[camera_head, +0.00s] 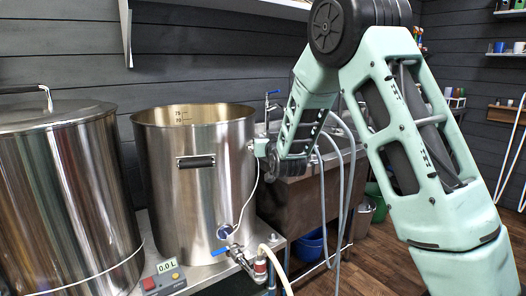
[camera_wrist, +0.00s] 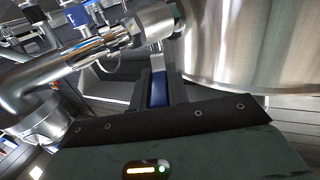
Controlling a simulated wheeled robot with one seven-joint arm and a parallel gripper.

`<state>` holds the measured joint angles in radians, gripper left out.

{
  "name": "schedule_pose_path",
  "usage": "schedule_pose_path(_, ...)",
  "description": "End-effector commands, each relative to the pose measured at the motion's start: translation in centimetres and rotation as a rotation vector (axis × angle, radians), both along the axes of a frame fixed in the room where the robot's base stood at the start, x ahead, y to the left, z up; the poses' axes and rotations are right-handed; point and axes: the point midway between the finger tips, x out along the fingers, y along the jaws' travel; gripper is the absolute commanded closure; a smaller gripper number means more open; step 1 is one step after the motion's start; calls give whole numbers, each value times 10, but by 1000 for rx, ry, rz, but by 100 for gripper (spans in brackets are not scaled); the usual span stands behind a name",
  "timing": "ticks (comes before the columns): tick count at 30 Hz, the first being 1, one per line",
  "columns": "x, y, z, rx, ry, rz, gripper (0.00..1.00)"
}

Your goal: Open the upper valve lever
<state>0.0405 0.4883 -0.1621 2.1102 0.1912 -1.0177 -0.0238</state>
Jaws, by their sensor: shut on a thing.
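The upper valve lever (camera_wrist: 157,88) is a blue-sleeved handle on a metal stem, seen in the wrist view close beside the steel kettle (camera_wrist: 250,45). My gripper (camera_wrist: 158,84) is shut on this lever, with a dark finger on either side of it. The lever's stem rises to a steel valve body and pipe (camera_wrist: 150,27). In the head view my gripper (camera_head: 264,158) is at the upper right side of the open kettle (camera_head: 196,195). There my wrist hides the lever and most of the upper valve.
A lower valve with a blue lever (camera_head: 221,252) sits near the kettle's base, with a hose. A lidded steel pot (camera_head: 65,200) stands at left. A control box (camera_head: 164,279) reads 0.0 L. A sink (camera_head: 305,190) and hanging hoses are behind my arm.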

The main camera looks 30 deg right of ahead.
Motion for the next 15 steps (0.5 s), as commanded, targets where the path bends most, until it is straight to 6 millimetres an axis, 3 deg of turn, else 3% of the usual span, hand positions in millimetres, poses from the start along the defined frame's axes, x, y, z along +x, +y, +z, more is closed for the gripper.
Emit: schedule_pose_path(15,-4,-13,-2,0,3,234,100)
